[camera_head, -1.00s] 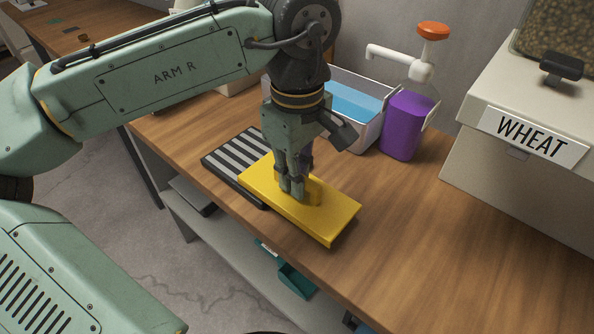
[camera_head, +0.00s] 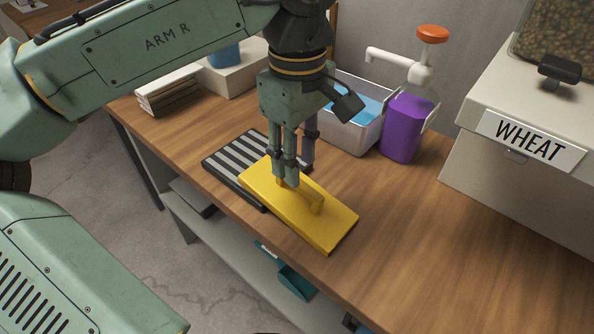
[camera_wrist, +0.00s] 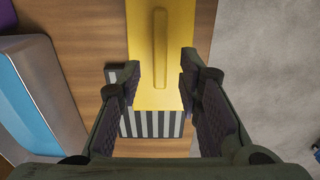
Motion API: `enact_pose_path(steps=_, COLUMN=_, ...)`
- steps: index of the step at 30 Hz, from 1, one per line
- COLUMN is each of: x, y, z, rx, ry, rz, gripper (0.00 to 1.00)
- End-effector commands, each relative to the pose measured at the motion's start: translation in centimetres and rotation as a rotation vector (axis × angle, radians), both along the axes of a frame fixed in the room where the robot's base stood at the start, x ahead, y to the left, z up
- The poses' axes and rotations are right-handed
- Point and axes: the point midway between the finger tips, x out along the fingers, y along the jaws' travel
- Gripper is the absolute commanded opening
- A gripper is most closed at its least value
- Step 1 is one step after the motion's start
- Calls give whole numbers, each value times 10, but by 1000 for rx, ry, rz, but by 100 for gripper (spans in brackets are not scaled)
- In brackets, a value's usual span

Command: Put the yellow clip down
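The yellow clip shows as a flat yellow slab (camera_head: 327,225) with a raised bar handle (camera_head: 316,204). It lies on the wooden table, its far-left end over a black-and-grey striped pad (camera_head: 230,160). The slab (camera_wrist: 182,30) and its handle (camera_wrist: 160,50) also show in the wrist view. My gripper (camera_head: 294,172) is open above the slab's far-left end, off the handle's middle. In the wrist view my gripper (camera_wrist: 160,88) has its fingers spread apart with nothing held between them. Whether a fingertip touches the slab I cannot tell.
Behind stand a grey bin with blue contents (camera_head: 350,132) and a purple pump bottle (camera_head: 403,125). A box labelled WHEAT (camera_head: 520,150) is at the right. The table's front edge runs close to the slab. Bare wood (camera_head: 400,240) lies to the slab's right.

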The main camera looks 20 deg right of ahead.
Motion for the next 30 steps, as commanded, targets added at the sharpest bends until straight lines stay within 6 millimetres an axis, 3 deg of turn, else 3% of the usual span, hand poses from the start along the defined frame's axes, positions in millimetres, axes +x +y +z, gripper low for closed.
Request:
enact_pose_path(steps=3, x=0, y=-1, z=29, rx=-1, ry=-2, rz=1, gripper=32)
enact_pose_path(steps=10, x=0, y=0, z=67, rx=-1, ry=1, rz=1, gripper=32)
enact_pose_path(steps=15, x=0, y=0, z=78, rx=0, ry=1, rz=0, gripper=32)
enact_pose_path(steps=23, x=0, y=-1, z=79, rx=-6, ry=-3, rz=-5, gripper=32)
enact_pose_path(steps=26, x=10, y=-9, z=81, rx=-76, ry=-61, rz=-56, gripper=32)
enact_pose_path(steps=30, x=46, y=-39, z=103, rx=-331, ry=-332, rz=-246, gripper=32)
